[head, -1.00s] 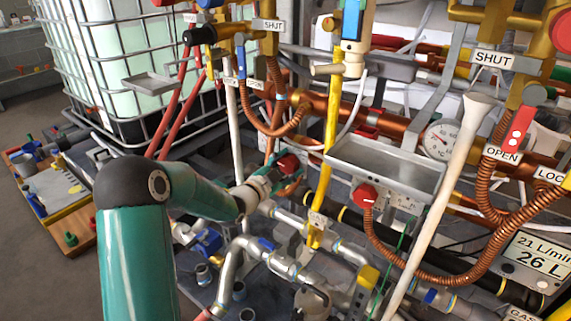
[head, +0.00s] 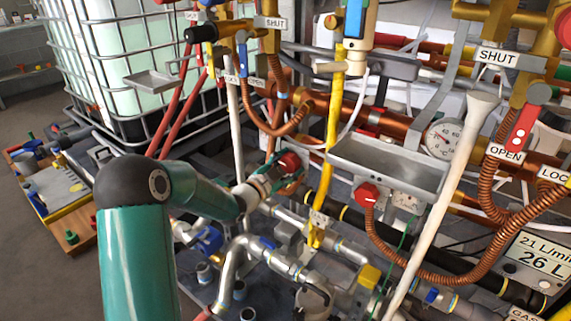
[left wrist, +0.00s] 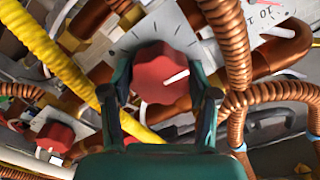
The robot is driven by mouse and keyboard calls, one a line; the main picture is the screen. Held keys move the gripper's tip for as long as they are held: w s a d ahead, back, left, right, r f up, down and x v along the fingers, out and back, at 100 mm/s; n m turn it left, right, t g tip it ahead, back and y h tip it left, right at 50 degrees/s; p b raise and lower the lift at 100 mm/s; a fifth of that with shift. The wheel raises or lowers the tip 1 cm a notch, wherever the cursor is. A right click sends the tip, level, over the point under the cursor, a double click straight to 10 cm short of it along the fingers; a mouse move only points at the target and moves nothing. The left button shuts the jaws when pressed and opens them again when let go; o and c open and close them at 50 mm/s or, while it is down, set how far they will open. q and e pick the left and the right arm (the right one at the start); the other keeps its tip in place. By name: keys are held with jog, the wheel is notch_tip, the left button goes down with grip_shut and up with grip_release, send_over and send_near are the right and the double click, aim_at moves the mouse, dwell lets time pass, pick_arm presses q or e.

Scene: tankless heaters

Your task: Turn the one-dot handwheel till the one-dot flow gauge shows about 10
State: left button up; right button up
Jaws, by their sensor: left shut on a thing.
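A red lobed handwheel (left wrist: 160,72) with a white pointer line fills the middle of the left wrist view, in front of a grey plate with tick marks. It also shows in the head view (head: 290,160). My left gripper (left wrist: 162,92) is shut on it, one finger on each side; in the head view the gripper (head: 284,176) reaches it from the left. No dot mark is readable on the handwheel. A white gauge face (left wrist: 268,14) with a red needle and a "10" is cut off at the top right of the left wrist view. My right gripper is not in view.
A second red knob (head: 366,194) sits under a grey tray (head: 385,165). Copper hoses (left wrist: 228,50) and a yellow pipe (left wrist: 45,55) pass close to my left gripper. A round dial (head: 441,139) and a display reading 21 L/min (head: 538,254) are at the right.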

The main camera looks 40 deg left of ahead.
pick_arm(q)
jog(key=shift+w+d+r+n, duration=0.1)
jog(key=shift+d+r+n, duration=0.05)
jog(key=shift+d+n, duration=0.15)
jog(key=n+b, duration=0.1)
jog(key=n, duration=0.1)
jog(key=shift+a+n, duration=0.15)
jog(key=shift+n, duration=0.15)
jog(key=n, duration=0.4)
jog(key=shift+a+r, duration=0.15)
jog(key=shift+r, duration=0.05)
jog(key=shift+a+n, duration=0.1)
jog(key=shift+n, duration=0.2)
jog(key=o, duration=1)
jog(key=shift+o, duration=0.7)
jog(key=shift+f, duration=0.1)
